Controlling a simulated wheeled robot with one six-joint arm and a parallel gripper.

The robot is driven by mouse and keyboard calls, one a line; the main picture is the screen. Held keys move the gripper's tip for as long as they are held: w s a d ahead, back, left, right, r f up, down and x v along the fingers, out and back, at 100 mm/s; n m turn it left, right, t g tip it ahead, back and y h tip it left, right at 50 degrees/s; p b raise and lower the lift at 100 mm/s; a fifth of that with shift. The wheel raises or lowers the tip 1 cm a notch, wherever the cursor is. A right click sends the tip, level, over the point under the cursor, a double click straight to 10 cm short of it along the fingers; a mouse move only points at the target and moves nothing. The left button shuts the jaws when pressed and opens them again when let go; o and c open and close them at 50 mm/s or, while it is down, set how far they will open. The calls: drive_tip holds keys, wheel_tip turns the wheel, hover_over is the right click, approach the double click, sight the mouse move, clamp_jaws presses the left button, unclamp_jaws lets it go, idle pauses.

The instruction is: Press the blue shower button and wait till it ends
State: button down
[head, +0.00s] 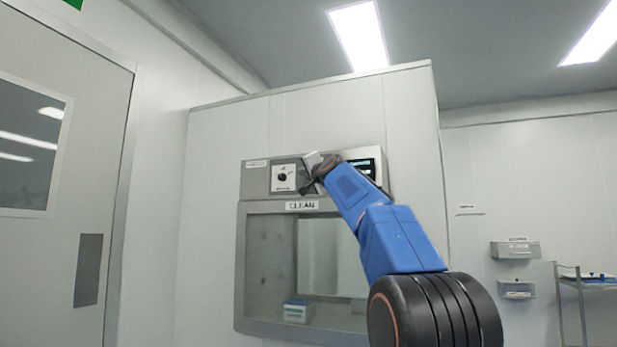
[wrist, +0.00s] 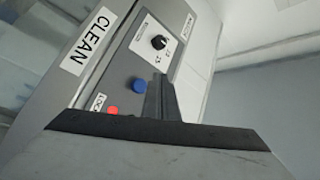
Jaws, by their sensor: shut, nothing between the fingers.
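The blue button (wrist: 138,86) shows in the wrist view on the grey control panel (wrist: 118,68), between a black rotary knob (wrist: 159,42) and a red light or button (wrist: 112,110). In the head view my arm hides the blue button. My gripper (wrist: 160,88) is shut and empty; its fingertips are just right of the blue button in the wrist view. Whether they touch it I cannot tell. In the head view my gripper (head: 308,186) is in front of the panel (head: 256,180), right of the knob (head: 282,177).
Below the panel is a glass-fronted pass-through hatch (head: 240,270) labelled CLEAN, with a small box (head: 297,311) inside. A door (head: 95,150) stands at the left. Wall dispensers (head: 515,250) and a metal trolley (head: 585,285) are at the right.

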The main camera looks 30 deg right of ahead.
drive_tip(key=shift+w+d, duration=0.95)
drive_tip(key=shift+d, duration=0.3)
drive_tip(key=shift+w+d, duration=0.1)
drive_tip(key=shift+d, duration=0.05)
idle(1.2)
drive_tip(key=shift+w+d, duration=0.15)
drive_tip(key=shift+d, duration=0.05)
drive_tip(key=shift+w+d, duration=0.4)
drive_tip(key=shift+d, duration=0.05)
idle(1.3)
drive_tip(key=shift+s+a, duration=0.65)
drive_tip(key=shift+a, duration=0.15)
drive_tip(key=s+a, duration=0.1)
drive_tip(key=a, duration=0.1)
drive_tip(key=s+a, duration=0.2)
idle(0.7)
